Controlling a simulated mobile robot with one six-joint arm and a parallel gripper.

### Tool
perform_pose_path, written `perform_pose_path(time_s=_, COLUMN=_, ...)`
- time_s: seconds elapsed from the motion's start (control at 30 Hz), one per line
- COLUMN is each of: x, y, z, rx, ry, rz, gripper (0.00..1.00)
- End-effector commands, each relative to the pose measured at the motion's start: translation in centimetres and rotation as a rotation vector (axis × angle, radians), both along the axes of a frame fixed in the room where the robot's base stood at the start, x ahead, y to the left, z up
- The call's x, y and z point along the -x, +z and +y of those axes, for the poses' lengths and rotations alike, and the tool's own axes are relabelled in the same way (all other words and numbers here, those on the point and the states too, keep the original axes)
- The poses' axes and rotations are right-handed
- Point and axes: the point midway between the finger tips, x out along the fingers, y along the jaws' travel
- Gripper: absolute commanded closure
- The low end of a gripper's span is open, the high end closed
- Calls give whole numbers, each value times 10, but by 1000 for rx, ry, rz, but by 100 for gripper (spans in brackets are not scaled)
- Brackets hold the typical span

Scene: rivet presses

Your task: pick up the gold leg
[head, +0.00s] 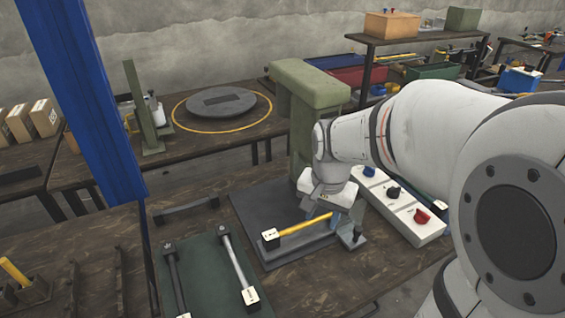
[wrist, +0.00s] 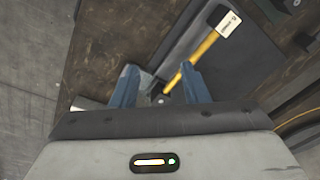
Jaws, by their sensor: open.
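The gold leg (head: 303,226) is a yellow rod with a white-labelled dark block at its left end. It lies on a grey fixture on the dark mat, under the green press. My gripper (head: 337,217) is over the rod's right end. In the wrist view, my gripper (wrist: 160,72) has its two blue fingers apart. The gold leg (wrist: 205,48) runs from its label at upper right down toward the space between the fingers, its lower end nearer the right finger. Nothing is gripped. How high the fingers are above the rod is hard to tell.
A black leg (head: 174,272) and a silver leg (head: 236,262) lie on a green mat (head: 205,260) to the left. The green press (head: 304,120) stands close behind my gripper. A white control box (head: 405,208) with knobs sits to the right. A blue post (head: 85,95) rises at left.

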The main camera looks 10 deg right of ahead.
Motion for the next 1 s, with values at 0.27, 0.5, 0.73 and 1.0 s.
perform_pose_path(time_s=0.27, x=-81, y=-52, z=-3, rx=-34, ry=-479, rz=86, gripper=59)
perform_pose_path(time_s=0.5, x=-104, y=-76, z=-4, rx=-37, ry=-650, rz=110, gripper=59)
perform_pose_path(time_s=0.73, x=-106, y=-101, z=-5, rx=-38, ry=-662, rz=113, gripper=59)
perform_pose_path(time_s=1.0, x=-109, y=-139, z=-8, rx=-37, ry=-662, rz=114, gripper=59)
